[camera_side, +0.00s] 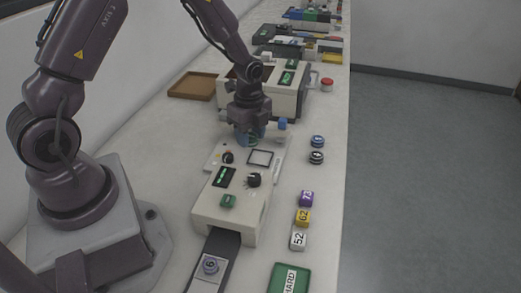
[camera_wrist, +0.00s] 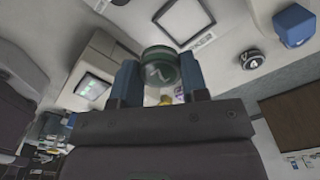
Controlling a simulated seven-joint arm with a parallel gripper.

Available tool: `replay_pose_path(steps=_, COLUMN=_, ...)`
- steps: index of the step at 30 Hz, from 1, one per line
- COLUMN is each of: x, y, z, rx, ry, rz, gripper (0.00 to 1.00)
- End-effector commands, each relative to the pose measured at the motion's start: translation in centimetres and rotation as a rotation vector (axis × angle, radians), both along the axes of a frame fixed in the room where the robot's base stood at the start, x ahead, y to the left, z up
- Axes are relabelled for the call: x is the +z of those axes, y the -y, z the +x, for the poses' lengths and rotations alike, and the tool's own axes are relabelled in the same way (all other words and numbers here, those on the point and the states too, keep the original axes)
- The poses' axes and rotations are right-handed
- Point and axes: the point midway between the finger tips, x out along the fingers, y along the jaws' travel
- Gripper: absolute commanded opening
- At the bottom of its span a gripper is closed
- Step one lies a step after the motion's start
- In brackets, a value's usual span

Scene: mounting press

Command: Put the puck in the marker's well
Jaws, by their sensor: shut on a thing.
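My gripper (camera_side: 250,136) is shut on a dark green puck in the side view, above the far end of a white machine. In the wrist view, the green puck (camera_wrist: 161,65), with a pale mark on its face, sits between the two blue fingers of my gripper (camera_wrist: 160,74). A white panel with lettering ending in "KER" (camera_wrist: 200,43) lies beyond the puck in the wrist view. A grey recessed shape (camera_wrist: 185,16) shows in that panel; I cannot tell whether it is the well. In the side view my gripper hides the area beneath it.
A white machine (camera_side: 232,205) with a knob and green button stands in front, with a puck marked 6 (camera_side: 210,265) on its dark track.

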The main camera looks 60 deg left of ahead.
Motion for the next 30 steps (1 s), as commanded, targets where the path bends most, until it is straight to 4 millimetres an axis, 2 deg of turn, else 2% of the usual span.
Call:
replay_pose_path(steps=3, x=-2.1, y=-0.3, z=1.6, rx=-0.002, ry=-0.001, rz=0.000, gripper=0.18)
replay_pose_path(steps=6, x=-3.0, y=-0.5, z=2.4, rx=0.000, ry=0.000, rz=0.000, gripper=0.18)
replay_pose_path(steps=11, x=-3.9, y=-0.7, z=3.1, rx=0.000, ry=0.001, rz=0.000, gripper=0.18)
replay_pose_path(steps=18, x=-6.8, y=-0.7, z=3.3, rx=0.000, ry=0.001, rz=0.000, gripper=0.18)
replay_pose_path(steps=30, x=-7.3, y=-0.7, z=3.2, rx=0.001, ry=0.000, rz=0.000, gripper=0.18)
